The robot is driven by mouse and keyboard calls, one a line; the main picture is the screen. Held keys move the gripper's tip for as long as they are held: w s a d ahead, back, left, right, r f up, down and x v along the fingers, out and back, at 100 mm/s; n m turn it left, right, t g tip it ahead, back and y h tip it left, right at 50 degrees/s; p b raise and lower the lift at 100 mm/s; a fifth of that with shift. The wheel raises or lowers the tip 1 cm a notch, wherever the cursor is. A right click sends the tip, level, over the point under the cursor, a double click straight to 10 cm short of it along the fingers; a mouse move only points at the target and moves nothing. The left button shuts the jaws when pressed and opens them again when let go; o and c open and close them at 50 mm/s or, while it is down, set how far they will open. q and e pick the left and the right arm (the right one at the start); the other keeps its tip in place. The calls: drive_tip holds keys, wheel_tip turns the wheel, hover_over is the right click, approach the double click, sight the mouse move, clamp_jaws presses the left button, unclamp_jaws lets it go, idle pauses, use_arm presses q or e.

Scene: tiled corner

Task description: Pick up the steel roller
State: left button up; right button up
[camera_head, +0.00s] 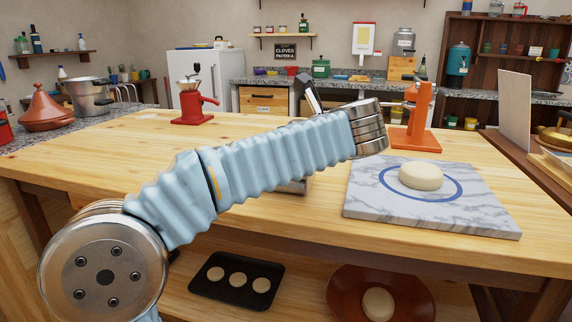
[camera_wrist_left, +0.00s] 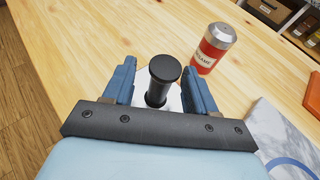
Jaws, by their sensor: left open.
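In the left wrist view, a black round-ended handle (camera_wrist_left: 158,88) stands between my left gripper's fingers; I take it for the steel roller's handle. A pale part (camera_wrist_left: 174,101) shows below it, and the rest is hidden by the gripper. My left gripper (camera_wrist_left: 160,68) is open, with a blue finger on each side of the handle. I cannot tell whether either finger touches it. In the head view my left arm crosses the table and hides most of this area. A grey metal piece (camera_head: 292,187) shows under the arm; I cannot tell what it is. My right gripper is not in view.
A red-labelled can (camera_wrist_left: 213,48) stands just beyond the right finger. A marble board (camera_head: 440,212) with a dough round (camera_head: 421,176) lies to the right. An orange stand (camera_head: 414,118) and a red grinder (camera_head: 194,103) stand farther back. The wooden table's (camera_head: 70,170) left part is clear.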

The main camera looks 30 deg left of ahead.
use_arm(q)
drive_tip(key=x, duration=0.3)
drive_tip(key=shift+w+a+f, duration=0.1)
drive_tip(key=shift+w, duration=0.15)
drive_tip(key=shift+c, duration=0.5)
clamp_jaws()
